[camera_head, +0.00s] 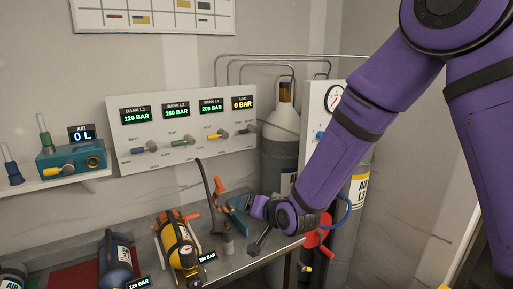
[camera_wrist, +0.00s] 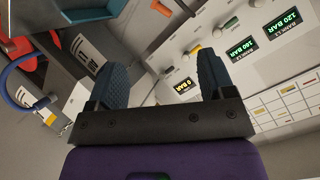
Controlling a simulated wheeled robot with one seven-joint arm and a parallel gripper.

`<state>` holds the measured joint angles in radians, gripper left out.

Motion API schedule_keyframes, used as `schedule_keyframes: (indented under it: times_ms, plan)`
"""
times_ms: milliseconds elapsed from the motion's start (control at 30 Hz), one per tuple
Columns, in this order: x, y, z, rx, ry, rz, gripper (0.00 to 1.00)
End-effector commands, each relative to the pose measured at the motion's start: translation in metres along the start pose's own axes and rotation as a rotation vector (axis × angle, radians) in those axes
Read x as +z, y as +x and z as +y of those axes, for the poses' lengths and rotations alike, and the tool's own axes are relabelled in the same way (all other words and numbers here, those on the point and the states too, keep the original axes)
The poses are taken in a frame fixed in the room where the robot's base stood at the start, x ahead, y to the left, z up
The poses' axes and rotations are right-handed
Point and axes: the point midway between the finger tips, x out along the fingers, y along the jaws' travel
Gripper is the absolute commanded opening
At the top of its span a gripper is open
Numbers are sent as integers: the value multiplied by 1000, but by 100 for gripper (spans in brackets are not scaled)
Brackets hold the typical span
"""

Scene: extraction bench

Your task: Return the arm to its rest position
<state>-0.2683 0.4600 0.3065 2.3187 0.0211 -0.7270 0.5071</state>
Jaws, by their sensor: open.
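My purple arm (camera_head: 350,135) reaches down from the upper right in the head view, over the right end of the steel bench (camera_head: 235,262). In the wrist view my gripper (camera_wrist: 162,78) shows two dark fingers spread apart. Nothing is held between them. Beyond the fingers the wall panel and a gas cylinder appear tilted.
A black-and-yellow cylinder (camera_head: 180,246) and a blue cylinder (camera_head: 117,262) lie on the bench. A gauge panel (camera_head: 180,130) is on the wall behind. Tall grey cylinders (camera_head: 280,140) stand behind my forearm. A shelf (camera_head: 60,184) holds a teal device (camera_head: 70,160) at left.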

Motion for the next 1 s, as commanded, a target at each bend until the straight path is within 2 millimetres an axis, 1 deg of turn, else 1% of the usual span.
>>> schedule_keyframes:
  times_ms: [33,167,200,367,500,567,600,767,900,967,1000]
  plan:
    - [-16,-13,1,23,-26,-1,76]
    - [-43,-46,9,94,-84,-29,76]
    - [-51,-56,12,116,-100,-38,76]
    - [-78,-103,23,204,-156,-76,76]
    - [-96,-148,32,279,-194,-111,76]
    - [-101,-168,36,310,-206,-128,76]
    - [-104,-182,38,331,-214,-140,76]
    - [-113,-238,47,408,-234,-188,76]
    - [-113,-288,54,468,-241,-234,76]
    - [-111,-309,57,492,-242,-255,76]
    - [-109,-324,58,506,-240,-270,76]
